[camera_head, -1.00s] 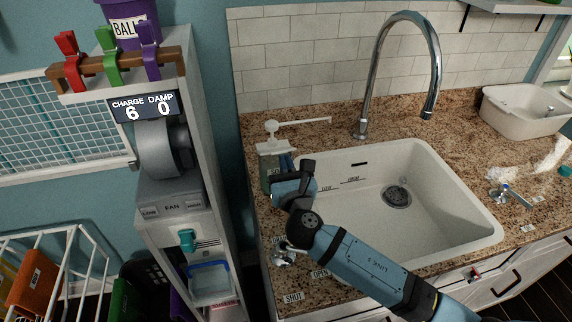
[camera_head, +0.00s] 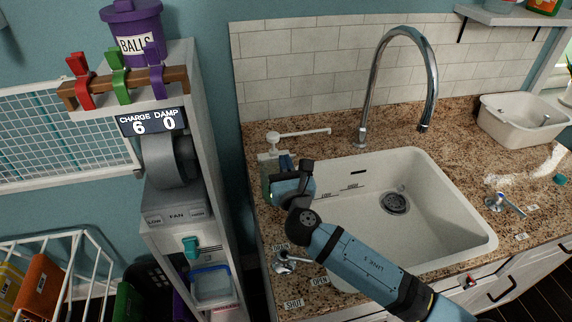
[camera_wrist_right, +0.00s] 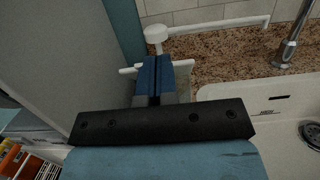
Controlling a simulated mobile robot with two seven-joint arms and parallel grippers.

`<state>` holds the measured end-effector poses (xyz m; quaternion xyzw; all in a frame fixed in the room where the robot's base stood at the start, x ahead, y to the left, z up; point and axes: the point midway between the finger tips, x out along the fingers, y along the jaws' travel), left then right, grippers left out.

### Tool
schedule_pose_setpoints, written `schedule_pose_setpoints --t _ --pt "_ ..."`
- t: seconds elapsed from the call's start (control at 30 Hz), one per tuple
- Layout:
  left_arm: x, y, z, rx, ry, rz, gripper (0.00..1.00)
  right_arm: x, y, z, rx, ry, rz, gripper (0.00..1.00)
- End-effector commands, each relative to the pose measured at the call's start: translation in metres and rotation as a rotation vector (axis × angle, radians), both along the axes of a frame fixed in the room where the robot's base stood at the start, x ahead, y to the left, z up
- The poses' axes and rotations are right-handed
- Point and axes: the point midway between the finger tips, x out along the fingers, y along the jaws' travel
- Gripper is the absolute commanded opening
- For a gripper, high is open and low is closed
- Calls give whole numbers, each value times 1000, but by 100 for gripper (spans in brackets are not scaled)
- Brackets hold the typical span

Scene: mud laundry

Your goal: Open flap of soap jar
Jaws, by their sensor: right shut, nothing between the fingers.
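The soap jar (camera_head: 267,176) stands on the counter left of the sink; its body looks green and is partly hidden by my right gripper. It has a white top with a white pump knob (camera_head: 271,138) and a long thin white spout pointing right. The knob also shows in the right wrist view (camera_wrist_right: 156,34), just beyond my fingers. My right gripper (camera_wrist_right: 154,66) is shut and empty, its blue fingers together over the jar's white top. White bar ends show on both sides of the fingers; the flap itself is mostly hidden, and contact cannot be told. My left gripper is not in view.
The white sink (camera_head: 400,235) lies right of the jar, with a tall chrome faucet (camera_head: 362,130) behind it. A grey shelf unit with a fan (camera_head: 172,165) stands close on the left. A tap handle (camera_head: 284,262) is at the counter's front left. A white tub (camera_head: 510,125) stands back right.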

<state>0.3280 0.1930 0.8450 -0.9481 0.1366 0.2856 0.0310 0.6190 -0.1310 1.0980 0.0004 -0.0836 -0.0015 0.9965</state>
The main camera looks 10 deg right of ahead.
Motion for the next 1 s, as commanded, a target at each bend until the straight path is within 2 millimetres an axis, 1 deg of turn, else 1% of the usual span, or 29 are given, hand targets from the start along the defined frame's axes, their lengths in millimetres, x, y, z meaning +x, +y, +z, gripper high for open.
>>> schedule_pose_setpoints --t 0.03,0.1,0.4,0.7,1.0 --pt "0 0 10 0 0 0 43 3 0 9 0 0 -1 0" --pt "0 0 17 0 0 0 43 7 0 15 -1 0 -1 0" --pt "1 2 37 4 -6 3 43 27 0 30 -1 0 -1 0" --pt "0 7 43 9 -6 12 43 43 0 38 -1 0 0 0" --pt "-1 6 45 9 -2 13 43 50 0 40 -1 0 -1 0"
